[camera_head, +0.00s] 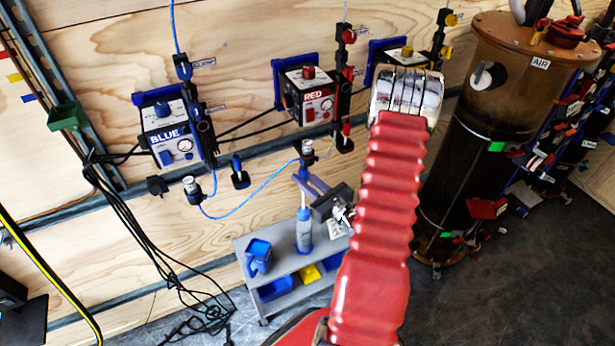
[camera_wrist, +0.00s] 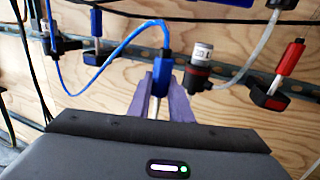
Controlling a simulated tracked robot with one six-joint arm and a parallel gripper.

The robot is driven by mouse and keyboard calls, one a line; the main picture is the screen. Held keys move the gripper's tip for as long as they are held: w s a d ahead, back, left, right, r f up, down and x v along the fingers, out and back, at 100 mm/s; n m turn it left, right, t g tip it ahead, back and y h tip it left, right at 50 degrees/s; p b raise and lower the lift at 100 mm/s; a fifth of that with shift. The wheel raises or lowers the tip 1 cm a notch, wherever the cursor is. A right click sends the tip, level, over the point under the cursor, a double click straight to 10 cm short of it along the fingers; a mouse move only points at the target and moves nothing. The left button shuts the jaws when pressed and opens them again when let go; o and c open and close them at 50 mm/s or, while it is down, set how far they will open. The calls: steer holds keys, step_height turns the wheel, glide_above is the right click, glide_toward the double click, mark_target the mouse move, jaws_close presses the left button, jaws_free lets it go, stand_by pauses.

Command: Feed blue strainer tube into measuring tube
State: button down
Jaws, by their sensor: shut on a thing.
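My gripper (camera_head: 308,184) has purple fingers and is shut on the blue strainer tube (camera_head: 303,172) above the small grey bench. In the wrist view the strainer's blue upper part (camera_wrist: 163,68) stands up between the purple fingers (camera_wrist: 158,98), with a pale narrower part below it. Its thin blue hose runs off to the left. The measuring tube (camera_head: 304,234), a bluish upright cylinder, stands on the bench just below my gripper. The strainer's lower end is hard to make out, so I cannot tell whether it is inside the tube's mouth.
The grey bench (camera_head: 285,268) also holds a blue cup (camera_head: 259,256), with blue and yellow bins below. Blue (camera_head: 170,130) and red (camera_head: 305,92) control boxes hang on the plywood wall. A large brown tank (camera_head: 490,130) stands at right. Black cables hang at left.

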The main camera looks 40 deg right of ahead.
mark_target(305, 219)
steer(key=shift+f, duration=0.15)
steer(key=shift+f, duration=9.85)
steer(key=c, duration=1.5)
jaws_free()
steer(key=shift+c, duration=0.2)
steer(key=shift+s, duration=0.2)
steer(key=s, duration=1.3)
steer(key=shift+s, duration=0.25)
steer(key=shift+a+f, duration=0.1)
